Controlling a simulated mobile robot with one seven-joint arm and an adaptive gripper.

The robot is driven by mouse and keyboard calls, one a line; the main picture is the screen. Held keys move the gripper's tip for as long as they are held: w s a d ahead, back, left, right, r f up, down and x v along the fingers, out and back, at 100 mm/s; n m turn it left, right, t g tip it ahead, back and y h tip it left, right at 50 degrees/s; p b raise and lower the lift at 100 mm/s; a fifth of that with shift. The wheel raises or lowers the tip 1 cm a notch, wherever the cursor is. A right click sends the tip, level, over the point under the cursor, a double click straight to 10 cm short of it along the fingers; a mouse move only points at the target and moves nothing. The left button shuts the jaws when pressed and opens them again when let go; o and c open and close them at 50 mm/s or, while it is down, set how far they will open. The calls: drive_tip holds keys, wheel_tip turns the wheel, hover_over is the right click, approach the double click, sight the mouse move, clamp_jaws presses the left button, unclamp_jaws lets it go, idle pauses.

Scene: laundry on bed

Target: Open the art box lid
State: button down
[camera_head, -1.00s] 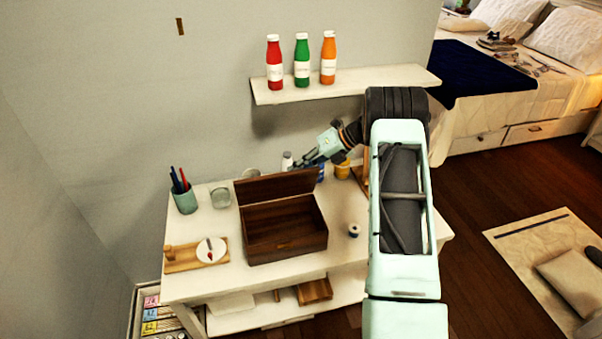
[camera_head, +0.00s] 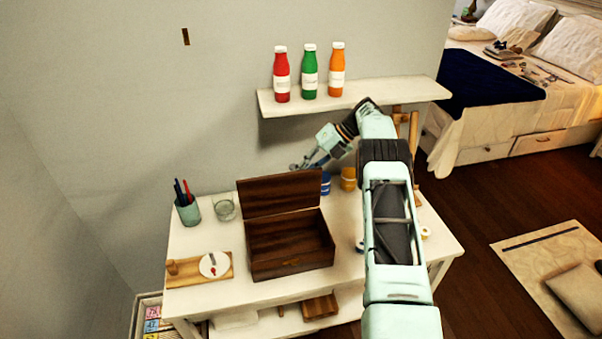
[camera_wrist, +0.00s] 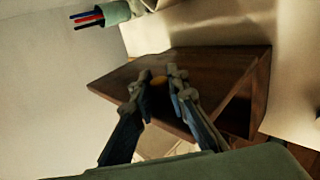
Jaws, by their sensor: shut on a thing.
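The art box (camera_head: 292,266) is a dark brown wooden box on the white table. Its lid (camera_head: 272,195) stands raised at the back, and the dark inside shows empty. My gripper (camera_head: 295,166) is at the lid's upper edge, right of its middle, reaching in from the right. In the wrist view my gripper (camera_wrist: 156,82) has its two fingers around a small orange-brown spot at the brown lid's edge (camera_wrist: 200,65). The gripper is shut on the lid; the exact contact is hard to make out.
A pen cup (camera_head: 187,211), a glass (camera_head: 224,208) and a wooden board with a white disc (camera_head: 200,268) stand left of the box. A wall shelf (camera_head: 356,100) with three bottles hangs above.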

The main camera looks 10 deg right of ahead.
idle(0.3)
drive_tip(key=c, duration=1.8)
unclamp_jaws()
drive_tip(key=shift+c, duration=0.2)
